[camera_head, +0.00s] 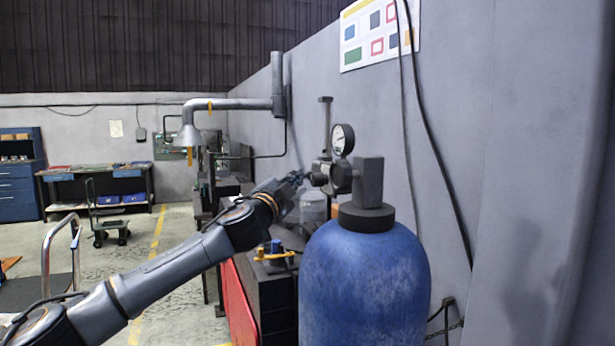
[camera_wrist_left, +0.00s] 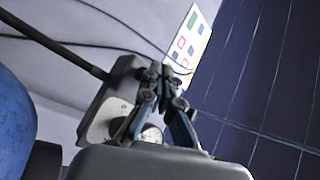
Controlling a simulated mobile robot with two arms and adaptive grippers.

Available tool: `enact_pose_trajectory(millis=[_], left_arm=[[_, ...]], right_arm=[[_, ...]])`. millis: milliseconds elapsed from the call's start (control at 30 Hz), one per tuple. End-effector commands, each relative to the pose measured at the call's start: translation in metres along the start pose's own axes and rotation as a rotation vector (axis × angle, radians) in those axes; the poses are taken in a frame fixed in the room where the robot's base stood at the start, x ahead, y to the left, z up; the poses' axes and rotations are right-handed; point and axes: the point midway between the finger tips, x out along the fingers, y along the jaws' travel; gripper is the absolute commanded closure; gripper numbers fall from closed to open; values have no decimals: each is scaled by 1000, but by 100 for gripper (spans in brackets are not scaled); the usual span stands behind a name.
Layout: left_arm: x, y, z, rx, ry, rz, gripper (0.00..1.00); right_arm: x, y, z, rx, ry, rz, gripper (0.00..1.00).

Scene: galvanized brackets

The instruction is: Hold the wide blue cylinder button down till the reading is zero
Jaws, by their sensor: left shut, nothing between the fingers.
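The wide blue cylinder (camera_head: 365,275) stands upright at the right of centre in the head view. A dark valve block (camera_head: 369,182) tops it, with a regulator body (camera_head: 322,175) on its left side and a round dial gauge (camera_head: 342,140) above. My left gripper (camera_head: 298,178) is at the regulator's left end, fingers shut and empty. I cannot tell whether it touches. In the left wrist view the shut fingertips (camera_wrist_left: 160,72) overlap a grey block (camera_wrist_left: 112,105); the gauge (camera_wrist_left: 150,134) is partly hidden. The button is not clearly visible, and the reading is too small to read. My right gripper is out of view.
A grey wall (camera_head: 480,150) with hanging cables and a poster (camera_head: 380,32) is close behind the cylinder. A dark bench (camera_head: 275,298) with a yellow-handled valve (camera_head: 274,254) stands left of the cylinder.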

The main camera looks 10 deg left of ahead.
Motion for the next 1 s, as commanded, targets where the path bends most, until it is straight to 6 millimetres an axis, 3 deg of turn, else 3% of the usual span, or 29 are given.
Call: enact_pose_trajectory(millis=[1000], left_arm=[[8,5,-6,0,2,0,100]], right_arm=[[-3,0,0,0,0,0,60]])
